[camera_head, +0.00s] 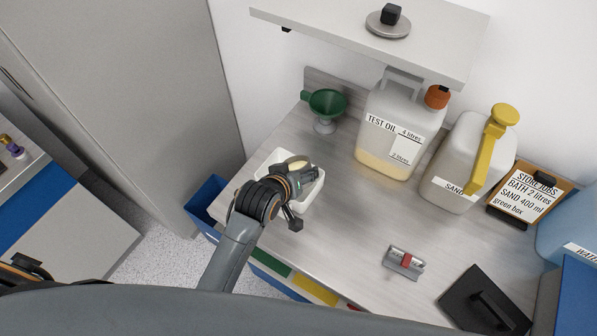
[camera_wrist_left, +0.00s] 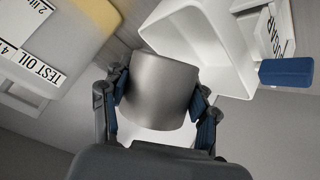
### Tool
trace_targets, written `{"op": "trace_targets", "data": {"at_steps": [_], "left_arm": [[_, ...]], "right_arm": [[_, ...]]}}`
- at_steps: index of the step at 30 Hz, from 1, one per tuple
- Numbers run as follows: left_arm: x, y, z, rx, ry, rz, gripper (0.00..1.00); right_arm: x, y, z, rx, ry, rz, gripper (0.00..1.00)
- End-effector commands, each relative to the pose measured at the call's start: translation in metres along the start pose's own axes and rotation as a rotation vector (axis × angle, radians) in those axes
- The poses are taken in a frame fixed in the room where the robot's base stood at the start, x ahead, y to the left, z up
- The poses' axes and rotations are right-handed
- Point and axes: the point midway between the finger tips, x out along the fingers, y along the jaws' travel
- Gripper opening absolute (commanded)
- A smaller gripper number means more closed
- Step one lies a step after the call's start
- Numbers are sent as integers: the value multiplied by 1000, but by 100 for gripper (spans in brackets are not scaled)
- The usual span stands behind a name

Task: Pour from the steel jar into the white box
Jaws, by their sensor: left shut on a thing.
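My left gripper (camera_head: 291,186) is over the white box (camera_head: 318,192) on the bench and hides part of it. In the left wrist view the left gripper (camera_wrist_left: 160,98) is shut around the steel jar (camera_wrist_left: 158,75), a plain grey cylinder between its two fingers. The white box (camera_wrist_left: 207,38) shows just beyond the jar there, its inside partly visible. The jar's mouth and contents are not visible in the wrist view. In the head view a cream-coloured patch shows beside the gripper at the box; I cannot tell what it is. My right gripper is not in view.
A green funnel (camera_head: 327,103) stands behind the box.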

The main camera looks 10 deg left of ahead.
Motion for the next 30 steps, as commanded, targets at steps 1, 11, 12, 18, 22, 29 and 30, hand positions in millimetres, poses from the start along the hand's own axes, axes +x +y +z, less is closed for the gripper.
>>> {"op": "trace_targets", "data": {"at_steps": [1,11,12,18,22,29,30], "left_arm": [[-1,0,-3,-13,-8,6,0],[-3,2,-2,-59,-62,26,0],[-3,2,-2,-60,-63,26,0],[-4,3,-5,-117,-122,50,0],[-4,3,-3,-124,-133,54,0],[-5,3,-5,-148,-156,63,0],[-5,3,-5,-164,-173,69,0]], "right_arm": [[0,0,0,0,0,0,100],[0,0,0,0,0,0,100],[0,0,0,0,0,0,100],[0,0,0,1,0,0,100],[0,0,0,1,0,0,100],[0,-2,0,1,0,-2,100],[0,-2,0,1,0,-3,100]]}}
